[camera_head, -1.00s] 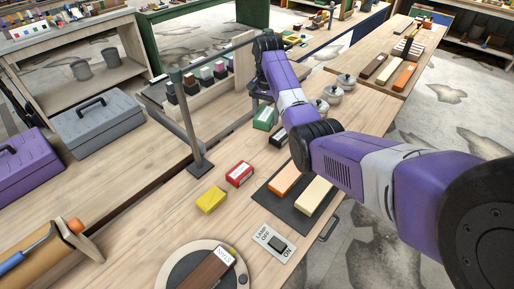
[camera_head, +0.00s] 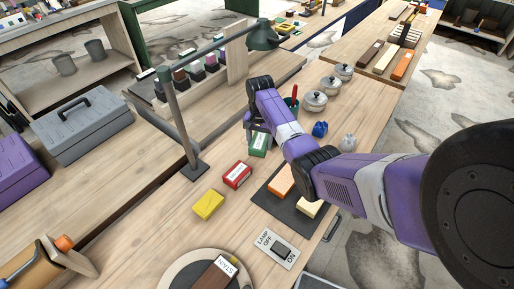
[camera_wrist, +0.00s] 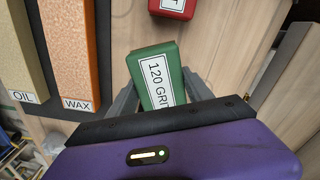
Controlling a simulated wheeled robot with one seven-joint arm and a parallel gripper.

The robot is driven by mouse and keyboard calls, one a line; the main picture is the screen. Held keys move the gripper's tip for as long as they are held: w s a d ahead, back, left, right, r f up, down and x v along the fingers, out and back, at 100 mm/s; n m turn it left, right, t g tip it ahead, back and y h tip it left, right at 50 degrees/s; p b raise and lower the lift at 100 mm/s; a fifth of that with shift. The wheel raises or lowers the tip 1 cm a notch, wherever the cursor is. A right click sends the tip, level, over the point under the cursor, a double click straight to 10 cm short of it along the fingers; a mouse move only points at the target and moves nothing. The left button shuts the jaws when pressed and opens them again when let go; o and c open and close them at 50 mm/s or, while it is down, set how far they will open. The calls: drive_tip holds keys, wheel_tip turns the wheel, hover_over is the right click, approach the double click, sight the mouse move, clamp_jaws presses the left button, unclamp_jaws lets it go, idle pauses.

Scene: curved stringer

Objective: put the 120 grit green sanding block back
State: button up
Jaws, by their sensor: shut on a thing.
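The green sanding block (camera_head: 259,145), with a white label reading 120 GRIT, is between the fingers of my gripper (camera_head: 257,128). In the wrist view the green block (camera_wrist: 158,72) sits between the two grey fingers, and my gripper (camera_wrist: 158,92) is shut on it. In the head view the block is beyond the red block (camera_head: 236,174), in a rough row with it and the yellow block (camera_head: 208,204). The red block also shows at the top of the wrist view (camera_wrist: 173,5). I cannot tell whether the green block touches the bench.
A dark mat (camera_head: 285,215) bears an orange bar (camera_head: 281,181) and a cream bar (camera_head: 309,208), labelled WAX and OIL in the wrist view. A lamp post (camera_head: 180,125) stands left of the gripper. Lidded pots (camera_head: 315,101) and a blue lump (camera_head: 320,129) are to the right.

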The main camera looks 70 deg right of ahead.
sight(259, 141)
drive_tip(key=shift+a+f, duration=0.1)
drive_tip(key=shift+f, duration=0.15)
drive_tip(key=shift+f+b, duration=1.7)
drive_tip(key=shift+f, duration=0.4)
drive_tip(key=shift+f, duration=0.15)
drive_tip(key=o, duration=1.5)
drive_tip(key=shift+c, duration=0.2)
wheel_tip(259, 141, up, 12)
drive_tip(key=shift+r+b, duration=0.2)
drive_tip(key=shift+b, duration=0.4)
